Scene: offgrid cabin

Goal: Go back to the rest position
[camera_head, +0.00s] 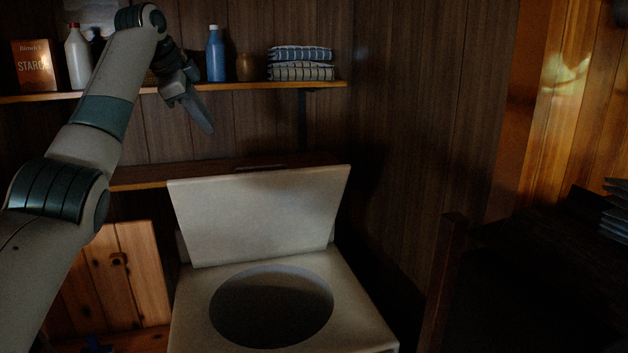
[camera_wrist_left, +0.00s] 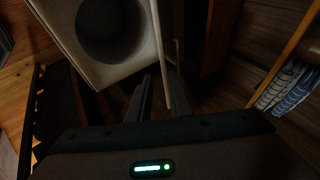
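My left arm comes in from the left and reaches up across the shelf. My left gripper (camera_head: 203,120) hangs in front of the back wall, just below the shelf edge, with its fingers pointing down and to the right. In the left wrist view its two fingers (camera_wrist_left: 160,92) stand apart with nothing held between them. The raised toilet lid (camera_head: 258,215) is below the gripper and apart from it; its edge shows as a pale strip beyond the fingers in the wrist view (camera_wrist_left: 168,75). My right gripper is not in view.
The white toilet box (camera_head: 350,300) has a round dark opening. The shelf (camera_head: 230,87) holds a starch box (camera_head: 36,66), a white bottle (camera_head: 78,60), a blue bottle (camera_head: 216,55), a brown jar (camera_head: 246,67) and folded striped cloths (camera_head: 300,64). Dark furniture (camera_head: 540,270) stands at right.

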